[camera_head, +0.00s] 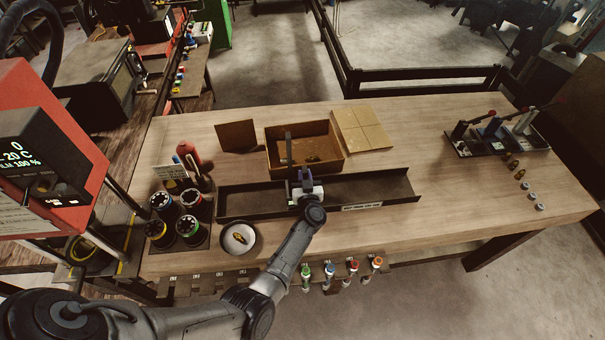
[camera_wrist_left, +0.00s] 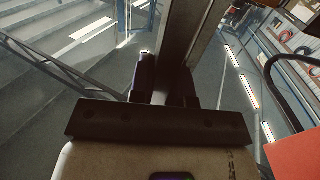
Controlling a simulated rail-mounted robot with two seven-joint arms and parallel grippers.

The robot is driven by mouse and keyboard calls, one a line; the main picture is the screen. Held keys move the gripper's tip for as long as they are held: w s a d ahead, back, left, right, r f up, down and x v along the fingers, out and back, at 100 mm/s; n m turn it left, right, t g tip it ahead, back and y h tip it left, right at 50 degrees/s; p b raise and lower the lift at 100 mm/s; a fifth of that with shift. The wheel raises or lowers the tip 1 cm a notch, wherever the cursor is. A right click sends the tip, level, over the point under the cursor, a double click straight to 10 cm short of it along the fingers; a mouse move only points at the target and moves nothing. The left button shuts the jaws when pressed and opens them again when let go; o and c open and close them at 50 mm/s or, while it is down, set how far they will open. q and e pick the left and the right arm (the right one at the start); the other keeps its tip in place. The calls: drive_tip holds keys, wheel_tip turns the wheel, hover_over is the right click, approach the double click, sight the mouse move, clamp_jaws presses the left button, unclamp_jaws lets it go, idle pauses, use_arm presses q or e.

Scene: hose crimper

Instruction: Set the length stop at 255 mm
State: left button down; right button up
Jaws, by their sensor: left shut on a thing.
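A long dark channel (camera_head: 385,190) lies across the middle of the table, with a small white label (camera_head: 362,206) on its front edge; the label's figures are too small to read. My left gripper (camera_head: 304,181) is over the channel's middle, its arm reaching in from the lower left. In the left wrist view a tall upright post (camera_wrist_left: 186,42) rises at the jaws (camera_wrist_left: 165,98), which are shut on it. It looks like the length stop's upright, also seen as a grey post (camera_head: 288,148) in the head view. The gripper hides its foot. My right gripper is not in view.
An open cardboard box (camera_head: 341,160) stands behind the channel. A lever rack (camera_head: 490,138) is at the far right. The table right of the channel is mostly clear.

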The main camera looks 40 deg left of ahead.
use_arm(q)
drive_tip(key=c, duration=1.1)
unclamp_jaws()
drive_tip(key=shift+s+d+r+p, duration=0.1)
drive_tip(key=shift+s+d+p, duration=0.2)
drive_tip(key=shift+p, duration=0.1)
drive_tip(key=p+v, duration=0.3)
drive_tip(key=v, duration=0.3)
drive_tip(key=shift+s+d, duration=0.25)
